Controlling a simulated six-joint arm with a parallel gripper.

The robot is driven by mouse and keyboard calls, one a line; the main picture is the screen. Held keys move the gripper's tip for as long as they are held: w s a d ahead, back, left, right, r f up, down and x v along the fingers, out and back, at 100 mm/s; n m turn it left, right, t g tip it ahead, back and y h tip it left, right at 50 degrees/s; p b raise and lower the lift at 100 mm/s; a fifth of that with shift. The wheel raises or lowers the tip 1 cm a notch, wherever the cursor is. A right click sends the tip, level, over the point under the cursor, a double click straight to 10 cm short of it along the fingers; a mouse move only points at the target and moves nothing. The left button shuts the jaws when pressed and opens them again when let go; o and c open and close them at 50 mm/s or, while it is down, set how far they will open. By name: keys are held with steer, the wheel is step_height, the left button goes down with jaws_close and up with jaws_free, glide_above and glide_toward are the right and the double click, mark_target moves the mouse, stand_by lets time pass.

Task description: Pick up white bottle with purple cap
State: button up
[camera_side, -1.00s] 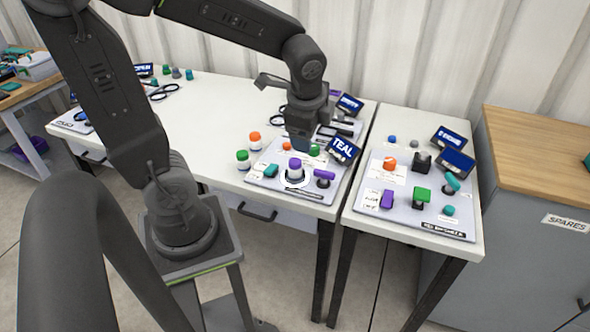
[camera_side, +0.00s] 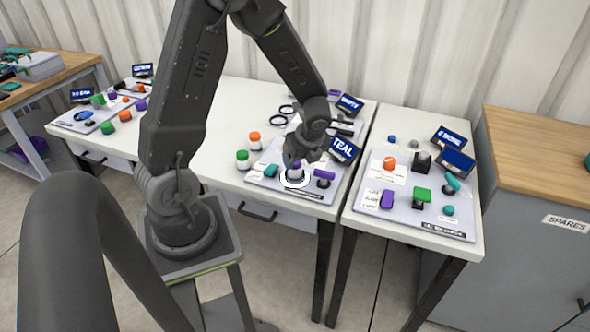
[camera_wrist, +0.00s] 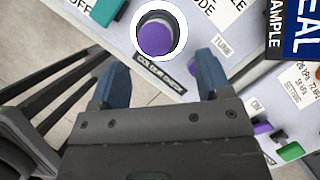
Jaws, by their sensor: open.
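A TEAL sign (camera_side: 343,148) stands behind. Green-capped (camera_side: 243,159) and orange-capped (camera_side: 254,141) bottles stand at the left. A second panel (camera_side: 415,205) is on the right table.

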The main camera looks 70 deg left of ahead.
mark_target(295, 165)
steer(key=shift+s+a+x, duration=0.1)
steer(key=shift+a+x, duration=0.05)
steer(key=shift+x, duration=1.25)
steer(key=shift+s+a+x, duration=0.1)
steer(key=shift+a+x, duration=0.05)
steer(key=shift+x, duration=1.25)
steer(key=shift+r, duration=0.15)
steer(key=shift+c, duration=0.5)
steer(key=c, duration=1)
steer(key=shift+r, duration=0.15)
